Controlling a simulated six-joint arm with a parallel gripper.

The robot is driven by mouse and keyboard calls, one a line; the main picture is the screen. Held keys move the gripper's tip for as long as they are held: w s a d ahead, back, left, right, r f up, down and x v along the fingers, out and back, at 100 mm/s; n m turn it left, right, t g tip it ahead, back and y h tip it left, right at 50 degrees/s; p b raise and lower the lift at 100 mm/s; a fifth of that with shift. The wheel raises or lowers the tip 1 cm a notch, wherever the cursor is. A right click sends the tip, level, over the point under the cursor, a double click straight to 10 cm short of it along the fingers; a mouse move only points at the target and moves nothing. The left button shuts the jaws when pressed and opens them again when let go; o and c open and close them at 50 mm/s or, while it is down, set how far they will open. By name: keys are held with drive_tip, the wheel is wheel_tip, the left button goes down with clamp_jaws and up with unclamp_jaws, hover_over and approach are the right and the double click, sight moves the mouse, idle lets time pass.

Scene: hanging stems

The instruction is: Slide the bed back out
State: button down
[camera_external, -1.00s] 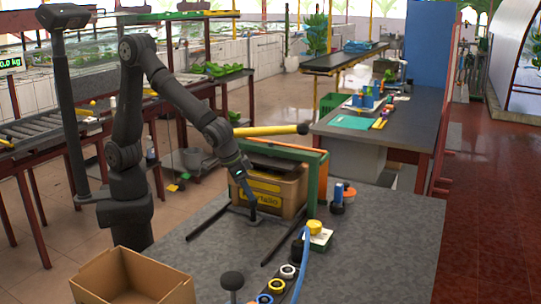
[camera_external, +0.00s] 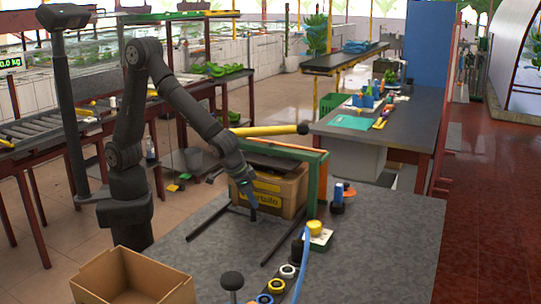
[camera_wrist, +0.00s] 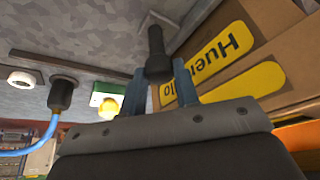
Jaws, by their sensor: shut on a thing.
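My gripper (camera_external: 253,203) is low in front of the cardboard box, beside the open rails. In the wrist view its two blue-grey fingers (camera_wrist: 163,92) are closed around a dark handle with a round knob (camera_wrist: 157,66). The printed cardboard box (camera_external: 285,192) stands in the green frame (camera_external: 316,182); its yellow label (camera_wrist: 222,52) shows in the wrist view. Two dark rails (camera_external: 206,222) stick out of the frame toward the front. The bed itself is hard to make out; the box and my arm hide much of that area.
An open empty carton (camera_external: 132,277) stands at the front left. A blue bottle (camera_external: 338,193) stands right of the frame. The grey tabletop (camera_external: 390,235) is clear on the right.

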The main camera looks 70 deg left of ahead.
drive_tip(key=s+d, duration=1.5)
drive_tip(key=shift+s+d, duration=0.1)
drive_tip(key=c, duration=1.1)
unclamp_jaws()
drive_tip(key=shift+s+d, duration=0.1)
drive_tip(key=v, duration=1.7)
drive_tip(key=shift+r, duration=0.2)
drive_tip(key=shift+f, duration=0.15)
drive_tip(key=x, duration=1.7)
drive_tip(key=shift+f, duration=0.1)
